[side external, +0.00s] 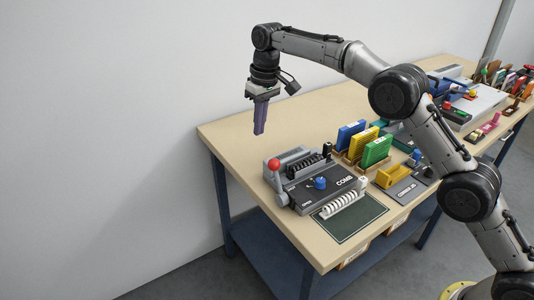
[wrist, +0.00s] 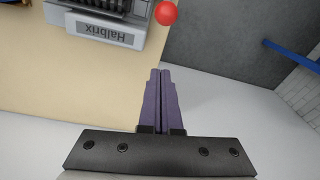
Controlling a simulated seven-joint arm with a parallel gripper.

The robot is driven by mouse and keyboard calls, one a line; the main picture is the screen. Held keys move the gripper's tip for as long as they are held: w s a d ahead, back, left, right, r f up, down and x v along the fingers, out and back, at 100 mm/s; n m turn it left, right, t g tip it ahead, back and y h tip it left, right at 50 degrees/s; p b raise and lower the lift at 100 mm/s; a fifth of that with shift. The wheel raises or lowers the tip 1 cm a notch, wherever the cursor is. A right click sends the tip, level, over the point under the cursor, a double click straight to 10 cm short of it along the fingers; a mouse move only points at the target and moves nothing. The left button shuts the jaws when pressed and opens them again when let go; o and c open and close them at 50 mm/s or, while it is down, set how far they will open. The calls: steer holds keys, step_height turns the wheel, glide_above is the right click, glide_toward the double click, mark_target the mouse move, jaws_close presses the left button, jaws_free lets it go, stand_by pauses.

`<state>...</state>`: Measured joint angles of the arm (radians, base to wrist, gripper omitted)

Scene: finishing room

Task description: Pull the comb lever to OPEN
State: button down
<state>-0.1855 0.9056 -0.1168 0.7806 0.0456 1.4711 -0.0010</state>
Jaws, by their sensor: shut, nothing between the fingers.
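The comb machine (side external: 325,191) is a grey and black unit marked COMB near the front left of the table. Its lever (side external: 279,183) stands up at the machine's left end, topped by a red ball knob (side external: 274,164). The knob also shows at the top of the wrist view (wrist: 166,13), beyond my fingertips. My gripper (side external: 259,131), with purple fingers, hangs above the table's back edge, above and behind the lever and apart from it. In the wrist view the fingers (wrist: 160,72) are shut together with nothing between them. The lever's shaft is not clear in the wrist view.
A blue knob (side external: 320,183) sits on the machine's top. A white comb strip (side external: 343,205) lies on a dark green mat (side external: 352,222) in front. Blue, yellow and green upright pieces (side external: 376,151) stand to the right. The table (side external: 225,131) is bare behind the machine, beside the wall.

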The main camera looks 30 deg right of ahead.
steer(key=s+f, duration=0.3)
steer(key=f, duration=0.4)
steer(key=shift+f, duration=0.15)
steer(key=shift+s+d, duration=0.1)
steer(key=shift+s, duration=0.05)
stand_by(0.5)
steer(key=shift+s+r+t, duration=0.2)
steer(key=shift+t, duration=0.1)
